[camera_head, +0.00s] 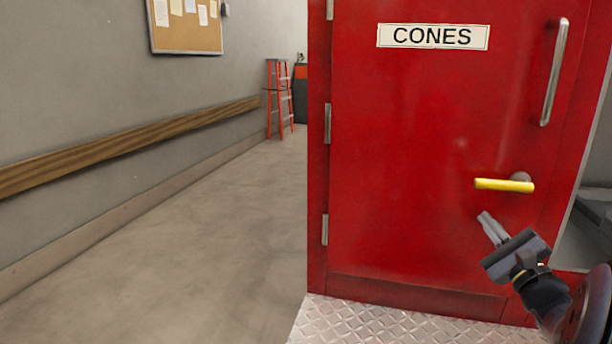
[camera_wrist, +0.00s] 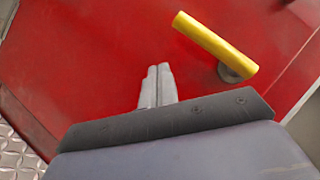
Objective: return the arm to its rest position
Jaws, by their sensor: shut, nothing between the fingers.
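My gripper (camera_head: 486,220) is at the lower right in the head view, in front of the red door and below its yellow lever handle (camera_head: 504,185). Its two grey fingers are together with nothing between them. In the wrist view the shut fingertips (camera_wrist: 158,72) point toward the red door surface, and the yellow handle (camera_wrist: 214,43) lies to their upper right, apart from them. I cannot tell how far the fingertips are from the door.
The red door (camera_head: 420,130) carries a "CONES" sign (camera_head: 433,36) and a vertical metal bar (camera_head: 554,72). Diamond-plate metal (camera_head: 390,322) lies below it. Open floor (camera_head: 190,250) extends left, along a wall with a wooden rail (camera_head: 120,142). An orange stepladder (camera_head: 279,98) stands far back.

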